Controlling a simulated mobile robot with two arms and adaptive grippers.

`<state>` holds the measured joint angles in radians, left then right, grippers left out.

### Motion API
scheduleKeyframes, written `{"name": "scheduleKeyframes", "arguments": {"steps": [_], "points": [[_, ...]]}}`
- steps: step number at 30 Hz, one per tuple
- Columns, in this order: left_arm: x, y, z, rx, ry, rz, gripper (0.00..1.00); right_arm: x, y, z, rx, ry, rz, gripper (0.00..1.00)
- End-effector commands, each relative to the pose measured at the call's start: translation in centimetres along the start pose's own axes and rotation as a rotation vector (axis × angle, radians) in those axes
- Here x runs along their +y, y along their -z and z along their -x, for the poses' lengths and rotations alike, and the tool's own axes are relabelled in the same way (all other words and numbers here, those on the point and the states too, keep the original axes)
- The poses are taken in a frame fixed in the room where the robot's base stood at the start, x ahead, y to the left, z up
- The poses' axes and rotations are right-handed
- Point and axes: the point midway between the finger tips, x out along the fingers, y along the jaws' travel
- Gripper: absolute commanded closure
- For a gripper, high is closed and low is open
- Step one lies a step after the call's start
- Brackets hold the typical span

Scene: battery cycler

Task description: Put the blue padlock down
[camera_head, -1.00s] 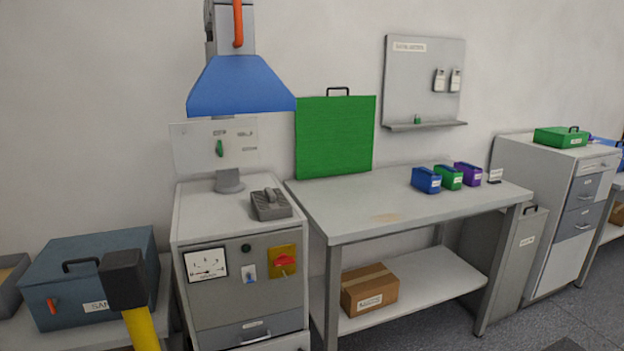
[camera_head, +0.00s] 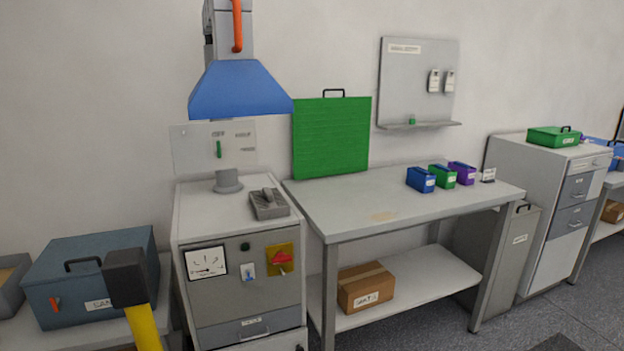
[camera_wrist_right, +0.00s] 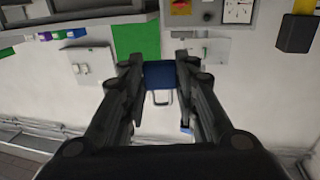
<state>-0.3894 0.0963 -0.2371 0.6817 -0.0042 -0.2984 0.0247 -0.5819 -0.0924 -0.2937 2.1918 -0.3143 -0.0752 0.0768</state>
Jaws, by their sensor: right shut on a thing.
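The blue padlock (camera_wrist_right: 160,75) shows in the right wrist view, between the fingers of my right gripper (camera_wrist_right: 160,72). The gripper is shut on its blue body, with the pale shackle (camera_wrist_right: 161,98) pointing to the bottom of the picture. It is held in the air, with the wall and furniture behind it. Neither gripper shows in the head view, and my left gripper is in no view.
A grey workbench (camera_head: 350,214) has a clear front and several small bins at the back right, among them a blue bin (camera_head: 421,179). A grey cabinet (camera_head: 212,209) under a blue hood (camera_head: 240,88) carries a grey device (camera_head: 269,204). A blue-grey box (camera_head: 70,285) stands left.

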Motion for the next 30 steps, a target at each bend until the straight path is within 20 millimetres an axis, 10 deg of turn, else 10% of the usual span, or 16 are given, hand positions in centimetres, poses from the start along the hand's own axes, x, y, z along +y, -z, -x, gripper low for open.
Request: {"name": "scheduleKeyframes", "arguments": {"steps": [10, 30], "points": [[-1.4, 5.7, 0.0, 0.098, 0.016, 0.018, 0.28, 8.4, 3.1, 7.1, 0.000, -0.164, 0.000, 0.89], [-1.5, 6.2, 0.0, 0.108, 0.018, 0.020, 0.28, 8.1, 4.0, 7.0, 0.005, -0.106, 0.001, 0.89]]}}
